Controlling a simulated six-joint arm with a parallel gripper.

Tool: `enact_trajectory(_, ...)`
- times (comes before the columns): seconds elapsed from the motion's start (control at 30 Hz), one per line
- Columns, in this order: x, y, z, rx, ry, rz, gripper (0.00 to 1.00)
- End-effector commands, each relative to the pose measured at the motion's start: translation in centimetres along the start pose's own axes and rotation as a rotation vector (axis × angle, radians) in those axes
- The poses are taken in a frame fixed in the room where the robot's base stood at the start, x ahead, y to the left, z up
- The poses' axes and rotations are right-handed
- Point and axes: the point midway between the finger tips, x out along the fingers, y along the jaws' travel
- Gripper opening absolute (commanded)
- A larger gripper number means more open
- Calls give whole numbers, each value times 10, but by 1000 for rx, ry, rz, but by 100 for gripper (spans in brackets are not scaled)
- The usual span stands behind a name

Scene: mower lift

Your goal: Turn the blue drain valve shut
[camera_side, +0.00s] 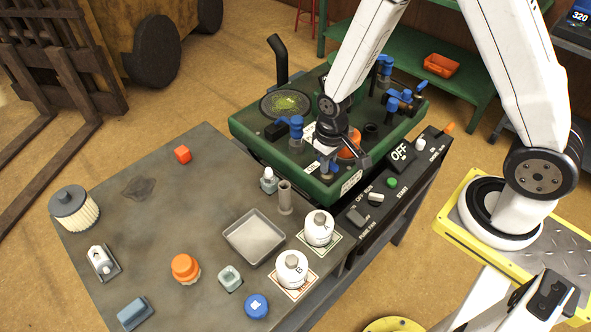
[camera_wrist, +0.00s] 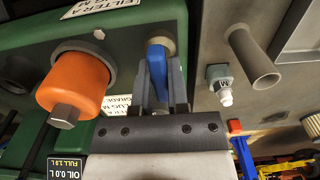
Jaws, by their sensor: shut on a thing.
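In the side view my gripper (camera_side: 327,160) is down at the machine's near side, and mostly hides the valve. An orange filter (camera_wrist: 76,85) with a metal hex end sits left of the valve in the wrist view. The handle's exact angle is hard to judge.
Other blue-handled fittings (camera_side: 291,126) stand on the machine top. A black control panel (camera_side: 380,185) reading OFF is close by.

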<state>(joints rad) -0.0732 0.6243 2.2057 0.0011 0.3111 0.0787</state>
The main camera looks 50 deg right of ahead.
Motion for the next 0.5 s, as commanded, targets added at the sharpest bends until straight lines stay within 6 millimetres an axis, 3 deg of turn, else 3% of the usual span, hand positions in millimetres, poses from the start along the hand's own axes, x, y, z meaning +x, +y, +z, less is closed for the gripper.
enact_trajectory(0.5, 0, 0, 0, 229, -1, 1, 0)
